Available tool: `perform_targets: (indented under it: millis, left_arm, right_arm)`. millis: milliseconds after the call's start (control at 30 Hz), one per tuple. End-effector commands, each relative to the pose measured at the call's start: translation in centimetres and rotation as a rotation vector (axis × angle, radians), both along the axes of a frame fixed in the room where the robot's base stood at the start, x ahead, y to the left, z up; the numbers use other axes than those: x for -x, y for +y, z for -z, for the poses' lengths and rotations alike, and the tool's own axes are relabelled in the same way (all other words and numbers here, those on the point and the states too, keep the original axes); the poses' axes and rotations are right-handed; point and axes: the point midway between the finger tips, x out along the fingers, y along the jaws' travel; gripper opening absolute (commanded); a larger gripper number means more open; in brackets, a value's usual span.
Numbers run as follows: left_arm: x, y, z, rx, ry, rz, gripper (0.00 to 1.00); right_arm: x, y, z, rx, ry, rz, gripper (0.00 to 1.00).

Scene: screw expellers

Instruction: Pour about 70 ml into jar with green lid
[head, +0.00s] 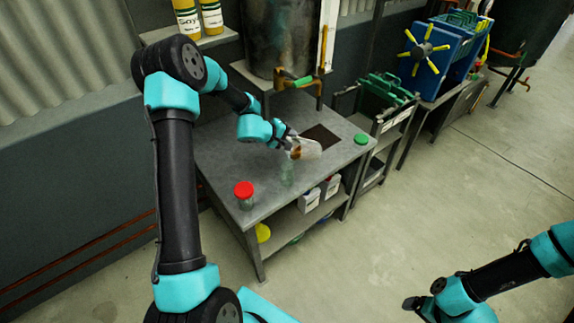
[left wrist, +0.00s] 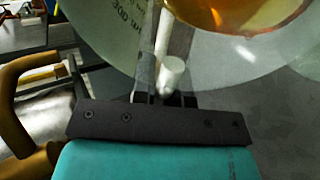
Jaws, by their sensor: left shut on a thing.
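My left gripper (head: 289,142) is shut on a clear beaker (head: 311,150) and holds it tilted above the table. Amber liquid (head: 297,153) lies inside, toward the gripper side; it also shows in the left wrist view (left wrist: 240,12), where the beaker wall (left wrist: 110,35) carries printed marks. A faint clear glass jar (head: 287,177) stands on the table just below the beaker, with no lid seen on it. A green lid (head: 361,139) lies flat at the table's right edge. My right gripper (head: 414,304) is at the lower right, away from the table; its jaws are unclear.
A jar with a red lid (head: 244,190) stands at the table's (head: 215,150) front left corner. A dark square (head: 321,136) is set in the tabletop. A large tank with a tap (head: 303,81) stands behind. White containers (head: 309,199) sit on the lower shelf.

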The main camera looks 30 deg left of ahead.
Motion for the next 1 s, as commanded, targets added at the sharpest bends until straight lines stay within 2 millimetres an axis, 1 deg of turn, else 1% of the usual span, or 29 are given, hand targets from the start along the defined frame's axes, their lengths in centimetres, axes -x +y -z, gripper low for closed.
perform_targets:
  millis: [1000]
  left_arm:
    - [0.16, 0.11, 0.23, 0.056, -0.08, -0.001, 0.0]
  right_arm:
    - [0.0, 0.0, 0.0, 0.0, 0.0, 0.0, 0.87]
